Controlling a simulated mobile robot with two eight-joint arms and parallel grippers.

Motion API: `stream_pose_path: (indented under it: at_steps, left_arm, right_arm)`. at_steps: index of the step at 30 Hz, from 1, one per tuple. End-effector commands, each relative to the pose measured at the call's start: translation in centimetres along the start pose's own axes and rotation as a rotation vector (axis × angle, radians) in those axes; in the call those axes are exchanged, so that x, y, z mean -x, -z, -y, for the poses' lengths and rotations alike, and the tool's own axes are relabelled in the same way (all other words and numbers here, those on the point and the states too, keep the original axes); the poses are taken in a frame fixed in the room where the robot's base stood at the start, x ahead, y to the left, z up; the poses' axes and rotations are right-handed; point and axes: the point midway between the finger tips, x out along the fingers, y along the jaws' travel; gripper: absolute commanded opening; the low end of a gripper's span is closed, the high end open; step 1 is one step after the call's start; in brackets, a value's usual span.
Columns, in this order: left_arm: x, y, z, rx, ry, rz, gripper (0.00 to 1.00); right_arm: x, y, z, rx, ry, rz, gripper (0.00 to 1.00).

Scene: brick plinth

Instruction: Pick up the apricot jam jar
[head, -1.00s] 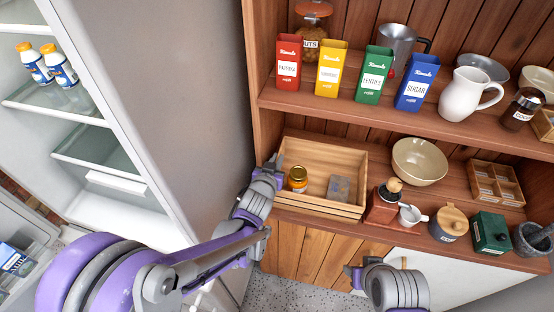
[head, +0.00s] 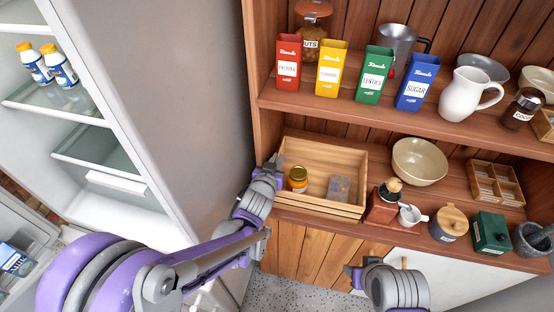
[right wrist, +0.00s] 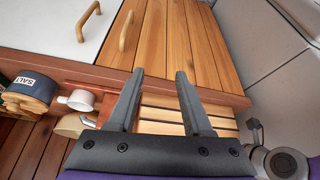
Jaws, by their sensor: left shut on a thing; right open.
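A small amber jar with a yellow-gold lid (head: 298,178), which looks like the apricot jam jar, stands upright in the left part of an open wooden crate (head: 318,208). Its label is too small to read. My left gripper (head: 274,166) is at the crate's left end, beside the jar and apart from it. It is shut, seemingly on the crate's left wall; the fingertips are partly hidden. My right gripper (right wrist: 160,88) is open and empty, in front of the cabinet and below the crate's shelf; its wrist shows at the bottom of the head view.
A small see-through box (head: 339,188) lies in the crate. Right of it stand a coffee grinder (head: 384,206), a white cup (head: 411,215), a beige bowl (head: 419,162) and a salt pot (head: 447,225). Tins and a white jug (head: 468,96) stand above. An open fridge (head: 185,90) is left.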

Motion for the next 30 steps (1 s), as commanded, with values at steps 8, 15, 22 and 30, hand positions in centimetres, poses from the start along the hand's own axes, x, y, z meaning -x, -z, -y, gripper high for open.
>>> stream_pose_path:
  at_steps: [8, 15, 22, 30]
  left_arm:
    - [0.0, 0.0, 0.0, 0.0, 0.0, 0.001, 0.0]
    - [0.0, 0.0, 0.0, 0.0, -0.001, 0.0, 0.0]
    - [0.0, 0.0, 0.0, 0.0, 0.0, 0.0, 0.0]
    - [0.0, 0.0, 0.0, 0.0, 0.0, 0.001, 0.0]
  right_arm:
    - [-0.2, 0.5, 0.6, 0.025, 0.03, -0.008, 0.82]
    - [-1.0, 4.7, 4.6, 0.207, 0.231, -0.119, 0.99]
    - [-1.2, 11.1, 8.0, 0.42, 0.398, -0.377, 0.99]
    - [-0.9, 16.5, 7.8, 0.467, 0.442, -0.645, 0.99]
